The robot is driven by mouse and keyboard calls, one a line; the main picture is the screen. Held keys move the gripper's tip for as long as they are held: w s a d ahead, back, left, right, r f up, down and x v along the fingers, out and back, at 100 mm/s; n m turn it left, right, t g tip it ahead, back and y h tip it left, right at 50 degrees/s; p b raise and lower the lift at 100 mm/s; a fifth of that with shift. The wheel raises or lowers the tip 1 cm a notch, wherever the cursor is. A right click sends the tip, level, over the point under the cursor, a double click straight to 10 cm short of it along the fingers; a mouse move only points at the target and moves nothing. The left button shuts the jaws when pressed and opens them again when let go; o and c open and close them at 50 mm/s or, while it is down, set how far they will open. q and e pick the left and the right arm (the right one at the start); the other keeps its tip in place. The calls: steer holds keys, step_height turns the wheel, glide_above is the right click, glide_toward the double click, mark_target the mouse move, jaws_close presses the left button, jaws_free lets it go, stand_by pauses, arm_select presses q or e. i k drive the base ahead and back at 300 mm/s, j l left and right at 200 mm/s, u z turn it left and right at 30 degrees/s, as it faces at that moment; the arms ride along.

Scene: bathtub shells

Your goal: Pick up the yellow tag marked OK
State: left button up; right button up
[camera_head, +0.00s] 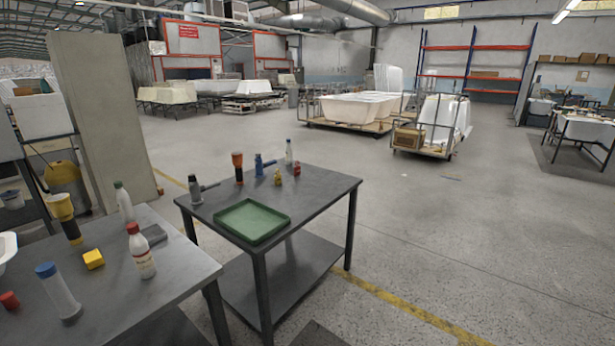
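On the nearer grey table (165,290) at the left lies a small yellow block-like piece (93,260). On the farther table (320,190) stands a small yellow object (277,178) near a red piece (297,169). Both are too small for me to read any OK mark, so I cannot tell which, if either, is the tag. Neither of my grippers is in view.
A green tray (251,222) lies empty on the farther table. Bottles, including a white one with a red cap (141,252), and a yellow-headed torch (66,217) crowd the nearer table. Open floor (430,240) lies to the right.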

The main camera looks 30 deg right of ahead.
mark_target(278, 177)
steer(key=i+l+z, duration=0.15)
steer(key=z, duration=0.3)
steer(key=i+z, duration=0.4)
steer(key=i+l+u, duration=0.2)
steer(key=l+u, duration=0.15)
steer(key=l, duration=1.15)
steer(key=l+u, duration=0.4)
steer(key=l, duration=1.15)
